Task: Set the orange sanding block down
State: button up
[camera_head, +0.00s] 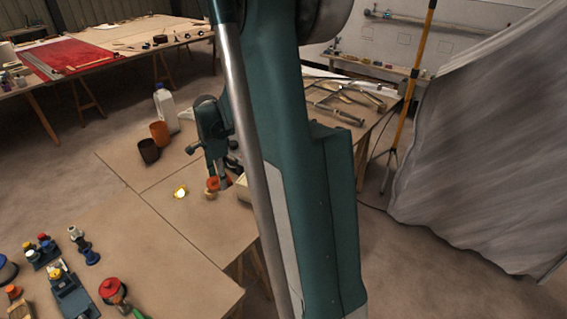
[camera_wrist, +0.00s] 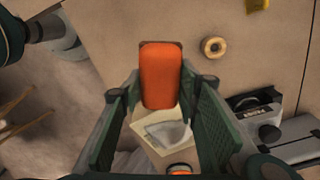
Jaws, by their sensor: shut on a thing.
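The orange sanding block (camera_wrist: 161,76) is upright in the picture between the two fingers of my gripper (camera_wrist: 158,88) in the wrist view. My gripper is shut on it. In the head view, my gripper (camera_head: 219,175) is over the wooden worktable (camera_head: 190,222), with the orange block (camera_head: 213,184) small at its fingertips. Whether the block touches the tabletop I cannot tell. My arm hides part of the table there.
A tan ring (camera_wrist: 214,47) lies close to the block. A pale open box (camera_wrist: 148,128) with a white cloth is beneath the fingers.

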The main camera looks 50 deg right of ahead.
jog(key=w+d+m, duration=0.2)
jog(key=w+d, duration=0.1)
jog(key=d, duration=0.9)
jog(key=w+d+m, duration=0.1)
jog(key=w+d, duration=0.1)
jog(key=d, duration=1.1)
jog(key=s+d+m, duration=0.2)
jog(key=d, duration=1.7)
jog(key=f, duration=0.6)
jog(key=shift+a, duration=0.35)
jog(key=shift+f, duration=3.1)
jog(key=shift+f+b, duration=0.45)
jog(key=shift+f, duration=1.4)
